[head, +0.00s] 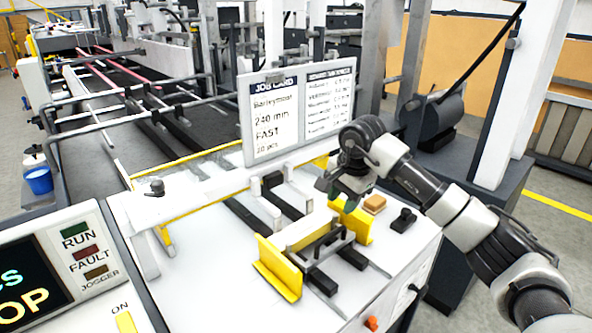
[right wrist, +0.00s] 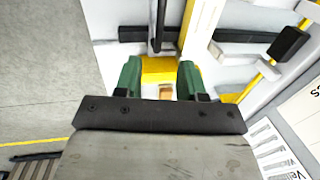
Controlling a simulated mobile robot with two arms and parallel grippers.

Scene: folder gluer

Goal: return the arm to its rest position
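My right arm comes in from the right in the head view. Its gripper (head: 335,190) hangs above the back right of the white machine table (head: 215,265). In the right wrist view the two green fingers of the gripper (right wrist: 158,80) stand apart, with nothing held between them. Past them show a yellow guide plate (right wrist: 158,70) and a small tan block (right wrist: 166,90), both lower down. In the head view the tan block (head: 375,204) sits beside the right yellow guide (head: 357,226), just right of and below the gripper. My left gripper is not in view.
The job card board (head: 298,112) stands close behind and left of the gripper. A left yellow guide (head: 277,268), a black knob (head: 404,219) and a control panel (head: 75,270) are nearby. A white post (head: 520,95) rises behind the arm. Grey floor is open at right.

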